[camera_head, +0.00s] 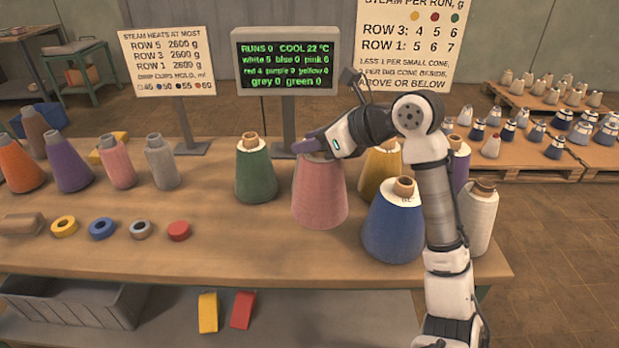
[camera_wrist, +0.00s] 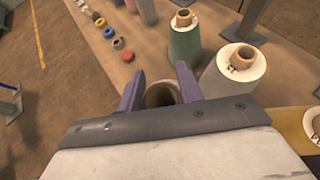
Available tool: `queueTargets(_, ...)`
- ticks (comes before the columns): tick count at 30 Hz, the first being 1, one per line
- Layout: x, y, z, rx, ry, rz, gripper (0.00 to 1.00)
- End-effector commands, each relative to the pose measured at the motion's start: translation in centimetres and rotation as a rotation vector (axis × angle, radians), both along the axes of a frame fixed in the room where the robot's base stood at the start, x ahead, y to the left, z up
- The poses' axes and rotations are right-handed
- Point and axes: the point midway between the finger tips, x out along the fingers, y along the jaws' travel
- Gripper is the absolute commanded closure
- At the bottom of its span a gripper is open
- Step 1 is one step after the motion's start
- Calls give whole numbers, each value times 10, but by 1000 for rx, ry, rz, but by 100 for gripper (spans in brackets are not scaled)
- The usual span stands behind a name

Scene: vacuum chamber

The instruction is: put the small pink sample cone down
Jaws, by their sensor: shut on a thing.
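My gripper (camera_head: 308,148) has purple fingers and is shut at the top of a pink cone (camera_head: 320,195) in the middle of the table. In the wrist view the fingers (camera_wrist: 161,93) stand on both sides of a brown tube end (camera_wrist: 161,95); the cone's pink body is hidden there. The held cone looks upright; I cannot tell whether its base touches the table. It looks wider than another pink cone (camera_head: 117,162), which stands at the left between a purple one (camera_head: 67,163) and a grey one (camera_head: 161,162).
On the table (camera_head: 200,255), a green cone (camera_head: 256,172) stands left of the held cone. Blue (camera_head: 393,228), yellow (camera_head: 378,168) and white (camera_head: 478,220) cones crowd the right. The wrist view shows a pale cone (camera_wrist: 222,78) close by. Several rings lie front left; front middle is bare.

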Motion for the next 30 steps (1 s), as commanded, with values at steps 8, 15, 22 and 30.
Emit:
queueTargets(8,0,0,-45,2,-1,-1,100)
queueTargets(15,0,-1,-63,3,-1,-1,100)
queueTargets(22,0,0,-90,1,-2,-2,100)
queueTargets(30,0,0,-91,1,-2,0,100)
